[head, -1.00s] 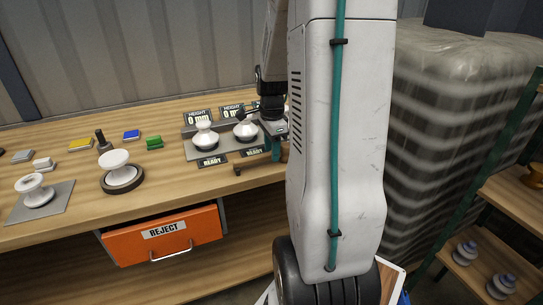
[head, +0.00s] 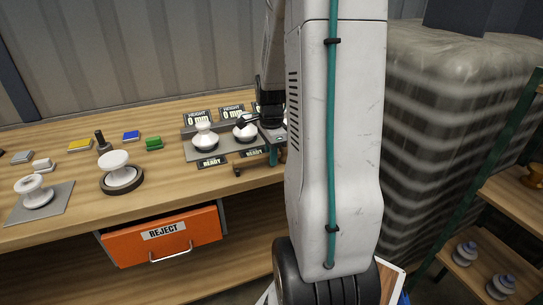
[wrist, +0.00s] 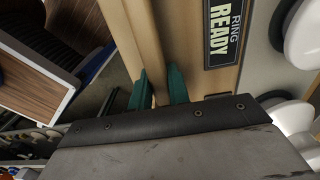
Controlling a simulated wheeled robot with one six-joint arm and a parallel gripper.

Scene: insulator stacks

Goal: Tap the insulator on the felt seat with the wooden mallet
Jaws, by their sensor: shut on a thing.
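A white spool-shaped insulator (head: 113,160) stands upright on a dark round seat (head: 124,187) in the head view. Another white insulator (head: 35,185) stands on a grey square mat (head: 62,203) at far left. The wooden mallet (head: 250,164) lies near the table's front edge, partly hidden by my gripper and arm. My gripper (head: 272,156) is at its right part. In the wrist view the teal fingertips of my gripper (wrist: 158,88) are close together on either side of a wooden bar, apparently the mallet's handle (wrist: 145,40). The far end of the mallet is hidden.
Two white insulators (head: 205,137) (head: 243,132) stand on a grey plate behind the mallet, by height displays and READY labels. Small coloured blocks (head: 131,135) and a dark stamp-like object (head: 102,142) stand farther left. An orange REJECT drawer (head: 165,238) is below the table.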

